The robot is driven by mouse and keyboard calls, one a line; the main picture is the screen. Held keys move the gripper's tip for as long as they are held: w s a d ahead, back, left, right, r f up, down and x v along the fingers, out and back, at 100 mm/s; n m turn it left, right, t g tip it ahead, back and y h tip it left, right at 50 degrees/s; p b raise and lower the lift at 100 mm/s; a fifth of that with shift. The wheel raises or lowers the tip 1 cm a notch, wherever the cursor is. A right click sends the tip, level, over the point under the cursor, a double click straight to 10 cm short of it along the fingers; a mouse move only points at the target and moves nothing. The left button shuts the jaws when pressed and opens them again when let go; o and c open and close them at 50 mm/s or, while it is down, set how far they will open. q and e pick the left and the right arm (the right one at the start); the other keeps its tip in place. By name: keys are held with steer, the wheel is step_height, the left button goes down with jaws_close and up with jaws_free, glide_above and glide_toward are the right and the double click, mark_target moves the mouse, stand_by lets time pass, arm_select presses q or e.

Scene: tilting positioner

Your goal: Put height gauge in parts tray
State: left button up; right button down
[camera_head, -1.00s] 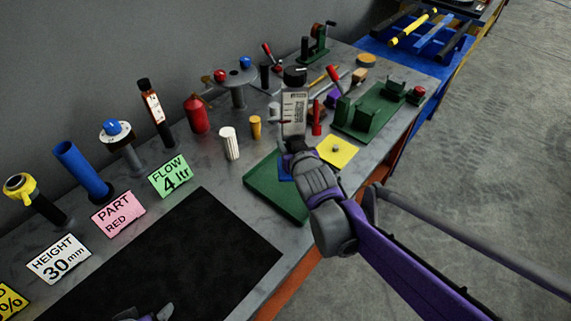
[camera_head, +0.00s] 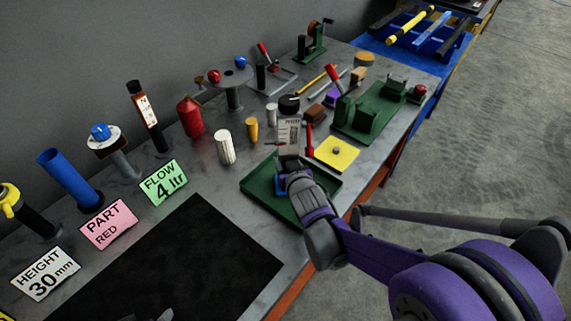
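The height gauge (camera_head: 289,132) is a grey upright body with a black round top and a marked scale face. My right gripper (camera_head: 289,154) is shut on its lower part and holds it at the green parts tray (camera_head: 259,197). The gripper hides the lower end of the gauge, so I cannot tell whether it touches the tray floor. A blue patch (camera_head: 280,184) shows beside the gripper within the tray outline; I cannot tell what it belongs to. Only a tip of my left gripper (camera_head: 165,315) shows at the bottom edge, over the black mat.
A white ribbed cylinder (camera_head: 225,149) and a yellow peg (camera_head: 252,131) stand behind the tray. A yellow plate (camera_head: 337,154) and a green fixture (camera_head: 372,120) lie to its right. Label cards, including the height card (camera_head: 46,272), stand left. The black mat (camera_head: 170,270) is clear.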

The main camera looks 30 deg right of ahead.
steer(key=shift+f, duration=0.25)
arm_select(q)
steer(key=shift+f, duration=0.1)
steer(key=shift+f, duration=0.1)
arm_select(e)
steer(key=shift+f, duration=0.2)
steer(key=shift+c, duration=1.8)
jaws_free()
